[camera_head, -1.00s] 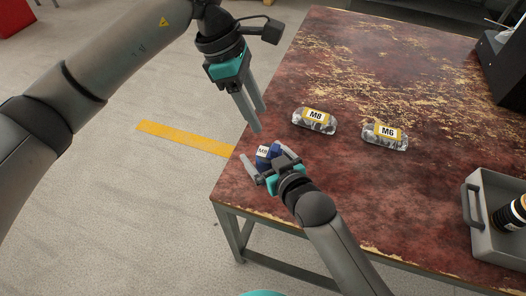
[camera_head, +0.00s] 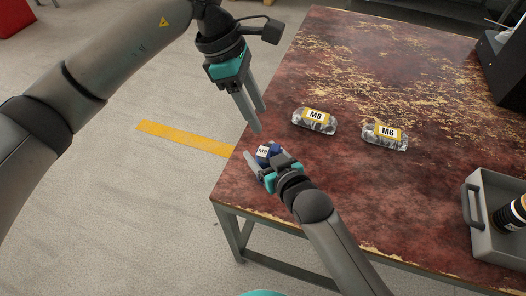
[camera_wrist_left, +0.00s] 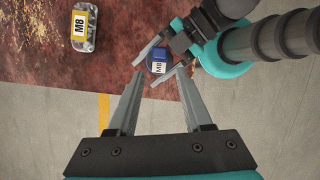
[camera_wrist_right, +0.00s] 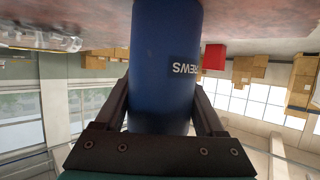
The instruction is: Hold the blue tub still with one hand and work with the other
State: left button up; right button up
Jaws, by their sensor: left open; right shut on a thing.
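The blue tub (camera_head: 268,152) with a white M8 label stands near the left edge of the table. My right gripper (camera_head: 262,165) is shut on it, with a finger on each side. In the right wrist view the tub (camera_wrist_right: 165,60) fills the space between the fingers. My left gripper (camera_head: 257,120) is open and empty, above and behind the tub. In the left wrist view the tub (camera_wrist_left: 157,62) shows beyond the open fingertips. A clear pack labelled M8 (camera_head: 315,120) and one labelled M6 (camera_head: 385,136) lie on the table behind and to the right.
The worn red table (camera_head: 340,190) has free room in its middle. A grey tray (camera_head: 488,238) with a black roll-like thing (camera_head: 511,214) stands at the right. A dark box (camera_head: 505,65) is at the back right. The table's left edge is close to the tub.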

jog(key=c, duration=0.5)
pick_arm(q)
jog(key=shift+s+d, duration=0.1)
jog(key=shift+d, duration=0.2)
jog(key=shift+c, duration=1.4)
pick_arm(e)
jog(key=shift+o, duration=0.2)
pick_arm(q)
jog(key=s+d+m+y, duration=0.1)
jog(key=d+m, duration=0.1)
jog(key=s+d+m, duration=0.1)
jog(key=d+m, duration=0.1)
jog(key=d, duration=0.1)
jog(key=s+d+m+y, duration=0.1)
jog(key=s+d+m, duration=0.1)
jog(key=d, duration=0.1)
jog(key=shift+r+m+y, duration=0.1)
jog(key=shift+m+y, duration=0.2)
grip_shut()
jog(key=s+d+m+t+y, duration=0.4)
jog(key=d+m+t+y, duration=0.1)
jog(key=m, duration=0.7)
jog(key=shift+s+d+f+t+y, duration=0.2)
jog(key=shift+d+t+y, duration=0.15)
jog(key=shift+t, duration=0.55)
